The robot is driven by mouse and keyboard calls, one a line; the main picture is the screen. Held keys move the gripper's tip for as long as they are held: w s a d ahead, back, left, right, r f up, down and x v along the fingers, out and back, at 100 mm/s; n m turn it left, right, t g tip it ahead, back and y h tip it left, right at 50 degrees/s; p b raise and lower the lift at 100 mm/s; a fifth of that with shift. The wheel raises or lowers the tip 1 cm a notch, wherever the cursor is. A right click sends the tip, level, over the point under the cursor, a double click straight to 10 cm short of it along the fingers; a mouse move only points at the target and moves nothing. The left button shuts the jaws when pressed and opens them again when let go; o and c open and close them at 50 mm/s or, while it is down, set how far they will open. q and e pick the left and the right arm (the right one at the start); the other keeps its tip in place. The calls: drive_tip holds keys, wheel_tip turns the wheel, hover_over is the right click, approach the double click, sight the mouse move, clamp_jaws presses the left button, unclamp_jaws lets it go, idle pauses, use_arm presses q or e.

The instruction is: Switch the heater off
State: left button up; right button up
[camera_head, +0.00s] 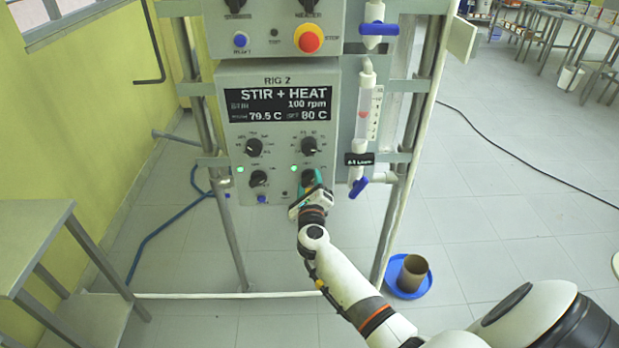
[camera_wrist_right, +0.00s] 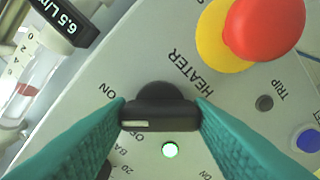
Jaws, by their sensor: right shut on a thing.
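The heater knob (camera_wrist_right: 158,112) is black, beside the printed word HEATER, and has a white mark near its left end in the right wrist view. My right gripper (camera_wrist_right: 160,116), with teal fingers, is shut on it, one finger at each end. The word ON stands to the left of the knob there. A small green light (camera_wrist_right: 170,150) beside the knob is lit. In the head view my right gripper (camera_head: 312,186) is at the lower right knob of the RIG 2 panel (camera_head: 232,160) and partly covers it. The display (camera_head: 278,104) reads STIR + HEAT, 79.5 C, set 80 C. My left gripper is out of view.
A red and yellow stop button (camera_wrist_right: 262,30) is close to the heater knob. A stirrer-side knob (camera_head: 258,178) sits left on the panel. A blue-handled valve (camera_head: 358,186) and flow tube stand to the right. A metal table (camera_head: 35,225) is at left.

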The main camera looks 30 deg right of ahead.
drive_tip(key=n+p, duration=0.3)
drive_tip(key=n, duration=0.1)
drive_tip(key=shift+a+r+n+p, duration=0.1)
drive_tip(key=shift+r+n+p, duration=0.05)
drive_tip(key=shift+n+p, duration=0.2)
drive_tip(key=n+p, duration=0.2)
drive_tip(key=n, duration=0.2)
drive_tip(key=shift+p, duration=0.35)
drive_tip(key=shift+f+n, duration=0.25)
drive_tip(key=o, duration=1)
drive_tip(key=v, duration=1.2)
drive_tip(key=shift+b, duration=0.3)
drive_tip(key=shift+s, duration=0.1)
